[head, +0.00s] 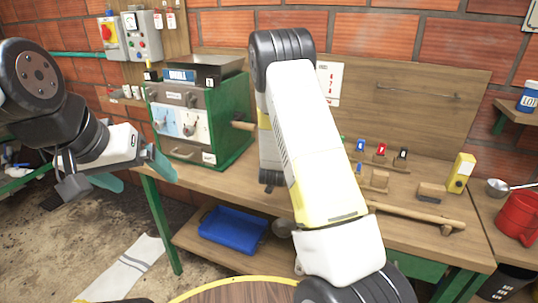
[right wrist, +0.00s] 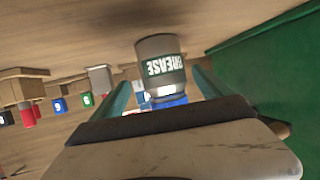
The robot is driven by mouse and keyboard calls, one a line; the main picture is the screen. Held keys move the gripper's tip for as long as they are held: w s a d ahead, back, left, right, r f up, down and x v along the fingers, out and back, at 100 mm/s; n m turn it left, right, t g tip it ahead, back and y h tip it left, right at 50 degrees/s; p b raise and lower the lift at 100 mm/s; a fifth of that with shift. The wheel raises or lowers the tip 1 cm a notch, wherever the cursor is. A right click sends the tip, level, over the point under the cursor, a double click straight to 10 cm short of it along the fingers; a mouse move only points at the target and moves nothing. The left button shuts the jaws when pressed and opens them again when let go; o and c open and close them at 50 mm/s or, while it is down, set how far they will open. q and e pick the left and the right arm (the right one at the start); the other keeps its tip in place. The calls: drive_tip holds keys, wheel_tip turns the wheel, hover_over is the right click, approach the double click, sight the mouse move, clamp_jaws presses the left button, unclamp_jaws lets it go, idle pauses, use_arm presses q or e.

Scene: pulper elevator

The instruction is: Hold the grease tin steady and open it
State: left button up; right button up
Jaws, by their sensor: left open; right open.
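The grease tin (right wrist: 160,48) shows in the right wrist view, which looks upside down. It is a grey tin with a green GREASE label and a blue part at its top end, low in the picture. My right gripper (right wrist: 161,80) is open, with its teal fingers on either side of the tin. I cannot tell whether they touch it. In the head view my right arm hides the tin and the right gripper. My left gripper (head: 132,173) is open and empty, left of the workbench (head: 420,240) and in front of the green machine.
The green machine (head: 235,115) stands on the bench beside my right arm. Wooden blocks with coloured tags (head: 381,150), a yellow box (head: 461,172) and a mallet (head: 420,216) lie to the right. A blue tray (head: 233,229) sits on the lower shelf.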

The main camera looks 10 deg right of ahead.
drive_tip(key=x, duration=0.4)
drive_tip(key=shift+w+a, duration=0.2)
drive_tip(key=c, duration=1.8)
drive_tip(key=shift+r, duration=0.1)
drive_tip(key=shift+r, duration=0.5)
wheel_tip(320, 180, up, 2)
drive_tip(key=shift+r, duration=0.1)
drive_tip(key=s, duration=0.5)
drive_tip(key=s+r, duration=0.1)
drive_tip(key=s, duration=1)
drive_tip(key=shift+a+r, duration=0.1)
drive_tip(key=shift+r, duration=0.2)
